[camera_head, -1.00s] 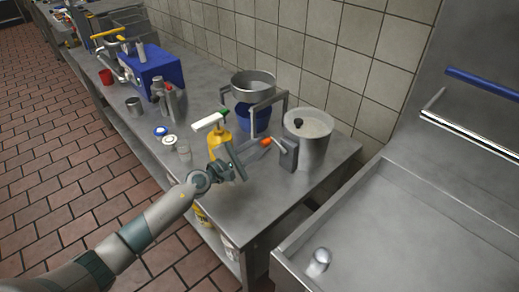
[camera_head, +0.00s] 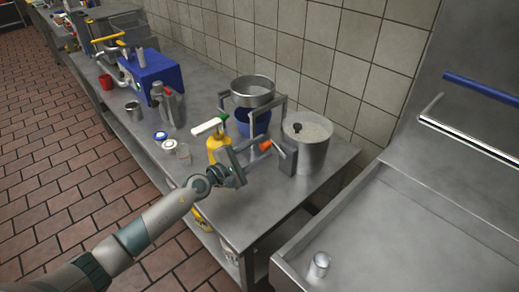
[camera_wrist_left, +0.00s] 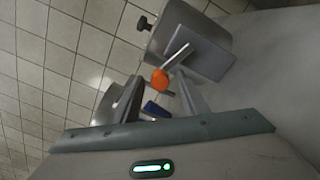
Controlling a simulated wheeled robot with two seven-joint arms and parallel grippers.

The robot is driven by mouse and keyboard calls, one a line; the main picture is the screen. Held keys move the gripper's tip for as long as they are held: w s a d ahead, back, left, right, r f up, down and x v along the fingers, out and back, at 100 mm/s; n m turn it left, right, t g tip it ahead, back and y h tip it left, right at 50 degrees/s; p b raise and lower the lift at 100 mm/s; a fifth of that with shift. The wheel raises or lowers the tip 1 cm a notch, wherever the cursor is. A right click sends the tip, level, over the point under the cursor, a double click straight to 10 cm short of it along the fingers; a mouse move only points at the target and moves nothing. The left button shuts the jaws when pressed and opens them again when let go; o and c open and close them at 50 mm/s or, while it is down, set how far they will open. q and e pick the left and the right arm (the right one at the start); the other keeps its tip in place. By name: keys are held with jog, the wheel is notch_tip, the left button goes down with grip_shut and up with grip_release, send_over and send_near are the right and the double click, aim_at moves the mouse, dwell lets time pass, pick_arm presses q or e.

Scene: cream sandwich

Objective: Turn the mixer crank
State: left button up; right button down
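The mixer is a grey metal machine with a flat grey plate (camera_head: 288,158) beside a large metal pot (camera_head: 314,150), near the right end of the steel counter. Its crank handle is an orange knob (camera_head: 265,145) to the left of the plate; the orange knob also shows in the left wrist view (camera_wrist_left: 160,80), on a grey rod. My left gripper (camera_head: 248,155) is open and empty, its fingers spread just short of the knob. In the left wrist view the knob appears between and beyond the fingertips; contact is not visible. My right gripper is not in view.
A yellow bottle (camera_head: 216,150) stands close to my left gripper. A metal bowl (camera_head: 253,91) sits on a frame above a blue container (camera_head: 253,122) behind it. The counter front (camera_head: 262,200) is clear. A steel sink unit (camera_head: 390,240) is at right.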

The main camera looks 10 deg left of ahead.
pick_arm(q)
jog(key=b+v, duration=0.3)
jog(key=v, duration=1.4)
jog(key=shift+a+b, duration=0.15)
jog(key=shift+b, duration=0.15)
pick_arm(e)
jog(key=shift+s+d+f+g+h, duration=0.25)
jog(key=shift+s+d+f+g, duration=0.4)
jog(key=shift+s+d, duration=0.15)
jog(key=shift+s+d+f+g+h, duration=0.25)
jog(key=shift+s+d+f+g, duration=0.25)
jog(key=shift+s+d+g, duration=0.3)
pick_arm(q)
jog(key=shift+s, duration=0.15)
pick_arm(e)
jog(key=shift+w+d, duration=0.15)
pick_arm(q)
jog(key=shift+o, duration=0.5)
